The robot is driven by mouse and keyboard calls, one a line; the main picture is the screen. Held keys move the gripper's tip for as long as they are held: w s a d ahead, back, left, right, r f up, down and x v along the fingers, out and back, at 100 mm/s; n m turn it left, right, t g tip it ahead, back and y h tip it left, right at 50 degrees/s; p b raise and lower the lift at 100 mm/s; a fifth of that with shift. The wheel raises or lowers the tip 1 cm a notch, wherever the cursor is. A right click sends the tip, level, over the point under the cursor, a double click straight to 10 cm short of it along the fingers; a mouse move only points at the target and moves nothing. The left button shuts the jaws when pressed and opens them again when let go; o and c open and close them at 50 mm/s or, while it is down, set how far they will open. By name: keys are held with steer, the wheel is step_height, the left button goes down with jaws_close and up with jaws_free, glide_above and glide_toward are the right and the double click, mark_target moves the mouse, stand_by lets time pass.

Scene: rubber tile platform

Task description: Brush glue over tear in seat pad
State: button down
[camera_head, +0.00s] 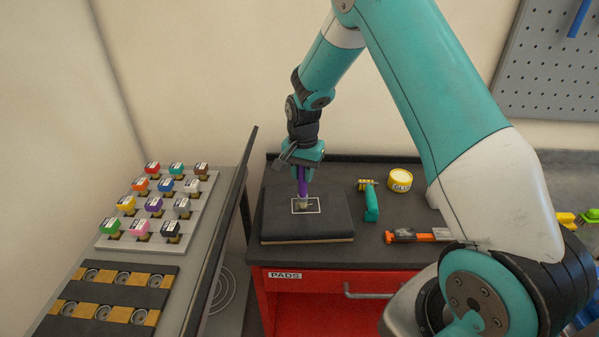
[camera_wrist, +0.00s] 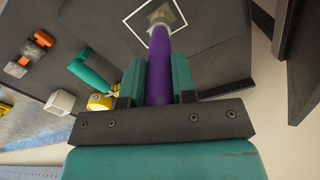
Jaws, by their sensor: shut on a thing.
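My gripper (camera_head: 302,172) is shut on a purple-handled brush (camera_head: 303,187), which points down. The wrist view shows the purple handle (camera_wrist: 159,66) between the teal fingers (camera_wrist: 158,85). The dark seat pad (camera_head: 334,222) lies on the cabinet top, with a thin white square outline (camera_head: 318,203) on it. The brush's pale lower end is inside that outline, over or on a brownish patch (camera_wrist: 161,14). I cannot tell whether the bristles touch the pad. The tear is not clearly visible. A yellow tub (camera_head: 400,180), possibly glue, stands behind and right of the pad.
A teal-handled tool (camera_head: 371,204) and an orange-and-black tool (camera_head: 418,236) lie right of the pad. The red drawer (camera_head: 310,287) below is labelled PADS. At left, a rack (camera_head: 118,243) of coloured blocks stands beyond a dark upright panel (camera_head: 236,200).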

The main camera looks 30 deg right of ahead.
steer(key=shift+s+d, duration=0.1)
steer(key=shift+d, duration=0.05)
steer(key=shift+s+d, duration=0.35)
steer(key=shift+d, duration=0.4)
steer(key=shift+s+d, duration=0.35)
steer(key=shift+d, duration=0.2)
stand_by(0.3)
steer(key=shift+w+a, duration=0.4)
steer(key=shift+a, duration=0.45)
